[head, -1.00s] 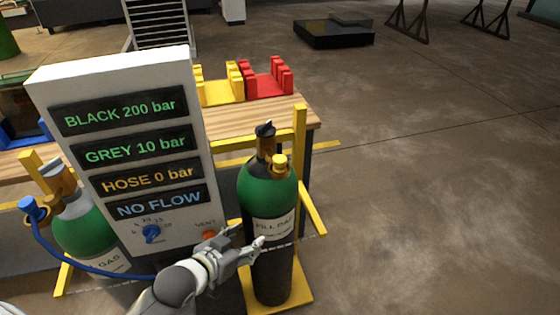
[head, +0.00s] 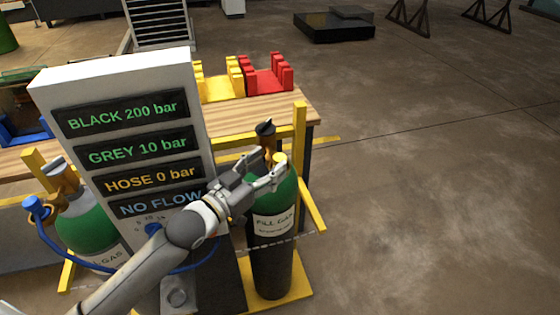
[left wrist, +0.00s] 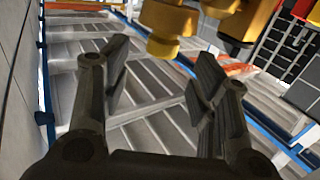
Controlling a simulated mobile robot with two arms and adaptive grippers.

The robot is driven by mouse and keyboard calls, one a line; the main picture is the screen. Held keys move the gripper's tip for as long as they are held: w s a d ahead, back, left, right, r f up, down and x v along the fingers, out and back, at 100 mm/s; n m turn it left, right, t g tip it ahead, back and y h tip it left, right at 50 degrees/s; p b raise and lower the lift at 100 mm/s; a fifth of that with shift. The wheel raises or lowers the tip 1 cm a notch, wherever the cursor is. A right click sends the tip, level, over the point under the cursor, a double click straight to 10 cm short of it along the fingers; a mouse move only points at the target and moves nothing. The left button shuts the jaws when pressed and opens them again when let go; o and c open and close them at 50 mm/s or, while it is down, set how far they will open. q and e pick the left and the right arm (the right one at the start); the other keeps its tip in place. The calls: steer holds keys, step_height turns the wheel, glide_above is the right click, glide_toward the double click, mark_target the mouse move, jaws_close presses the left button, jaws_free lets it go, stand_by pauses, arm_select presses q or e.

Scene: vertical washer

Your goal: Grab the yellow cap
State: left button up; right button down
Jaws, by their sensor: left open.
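The yellow cap (head: 280,159) is on the valve at the top of the green and black gas cylinder (head: 272,225) labelled "FILL GAS". My left gripper (head: 271,168) is open beside the cap, its fingers partly in front of the cylinder's neck. In the left wrist view the cap (left wrist: 165,28) shows at the top, beyond the two open fingers (left wrist: 160,85), with nothing between them. I cannot tell whether a finger touches it. My right gripper is out of view.
A white display panel (head: 120,75) stands left of the cylinder, with my left arm across its lower part. A yellow frame post (head: 300,135) stands just right and behind. Another cylinder (head: 80,225) with a blue hose is at left. The floor at right is clear.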

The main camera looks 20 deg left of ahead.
mark_target(278, 158)
arm_select(q)
steer(key=p+x, duration=0.2)
steer(key=x, duration=0.2)
steer(key=shift+w+f, duration=0.2)
steer(key=shift+w+d+f, duration=0.1)
steer(key=shift+w+d, duration=0.2)
steer(key=shift+w, duration=0.2)
steer(key=shift+s, duration=0.1)
steer(key=shift+c, duration=0.9)
steer(key=c, duration=1)
